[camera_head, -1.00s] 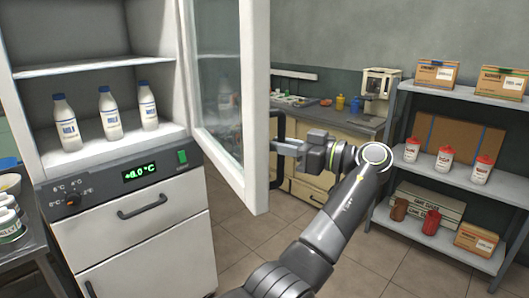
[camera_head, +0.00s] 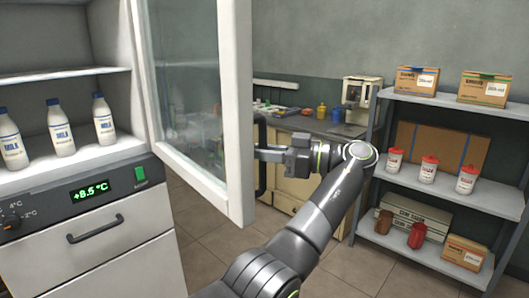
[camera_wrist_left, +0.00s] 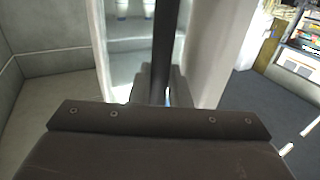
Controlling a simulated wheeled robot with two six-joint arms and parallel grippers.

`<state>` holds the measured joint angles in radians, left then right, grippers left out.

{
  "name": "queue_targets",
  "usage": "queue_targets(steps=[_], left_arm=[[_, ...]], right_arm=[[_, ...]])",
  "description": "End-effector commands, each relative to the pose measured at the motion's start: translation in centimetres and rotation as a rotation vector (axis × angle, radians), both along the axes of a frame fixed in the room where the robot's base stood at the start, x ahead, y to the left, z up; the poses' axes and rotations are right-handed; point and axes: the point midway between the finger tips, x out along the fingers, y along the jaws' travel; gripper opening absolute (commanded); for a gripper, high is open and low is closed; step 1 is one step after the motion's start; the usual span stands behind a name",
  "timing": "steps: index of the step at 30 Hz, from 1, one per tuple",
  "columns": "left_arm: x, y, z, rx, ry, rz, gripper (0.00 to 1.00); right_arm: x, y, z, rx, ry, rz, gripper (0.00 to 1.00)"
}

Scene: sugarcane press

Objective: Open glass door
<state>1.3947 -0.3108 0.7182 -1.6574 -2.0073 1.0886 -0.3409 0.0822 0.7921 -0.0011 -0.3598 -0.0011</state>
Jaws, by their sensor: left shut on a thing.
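The glass door (camera_head: 185,95) of the white fridge stands open in the head view, with a pale frame around its pane. Its dark upright handle (camera_head: 261,180) is on the far side of the frame. My left gripper (camera_head: 266,154) is shut on this handle, right of the door's outer edge. In the left wrist view the handle (camera_wrist_left: 166,40) runs up as a dark bar between the fingers (camera_wrist_left: 157,85), beside the pale door frame (camera_wrist_left: 215,50). My right gripper is not in view.
Milk bottles (camera_head: 60,128) stand on the fridge shelf, above a display (camera_head: 90,192) reading +8.5 °C. A grey rack (camera_head: 455,190) with boxes and red-lidded containers is at the right. A counter (camera_head: 320,125) stands behind my arm. Tiled floor shows between.

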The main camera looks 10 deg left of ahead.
Motion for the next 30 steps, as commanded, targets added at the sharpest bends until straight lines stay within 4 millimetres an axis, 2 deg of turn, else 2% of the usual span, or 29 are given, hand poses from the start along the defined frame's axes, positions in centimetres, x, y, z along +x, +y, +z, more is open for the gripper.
queue_targets(steps=[4,5,9,16,20,24,30], left_arm=[[0.1,0.2,0.2,0.001,-0.002,0.001,0.0],[0.1,0.2,0.2,0.001,-0.002,0.001,0.19],[0.1,0.2,0.2,0.001,-0.002,0.0,0.34],[0.0,0.1,0.2,0.0,-0.001,0.0,0.34],[0.0,0.1,1.0,-0.001,-0.004,0.0,0.34],[0.0,0.1,3.5,-0.001,-0.004,0.0,0.34],[0.0,0.2,6.7,0.0,-0.002,0.001,0.34]], right_arm=[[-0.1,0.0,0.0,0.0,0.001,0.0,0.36],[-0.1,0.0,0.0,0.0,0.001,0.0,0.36],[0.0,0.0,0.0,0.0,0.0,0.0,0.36],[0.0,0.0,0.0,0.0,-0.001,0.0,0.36],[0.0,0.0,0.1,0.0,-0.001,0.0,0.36],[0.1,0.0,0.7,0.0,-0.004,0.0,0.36],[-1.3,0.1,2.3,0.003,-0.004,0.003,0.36]])
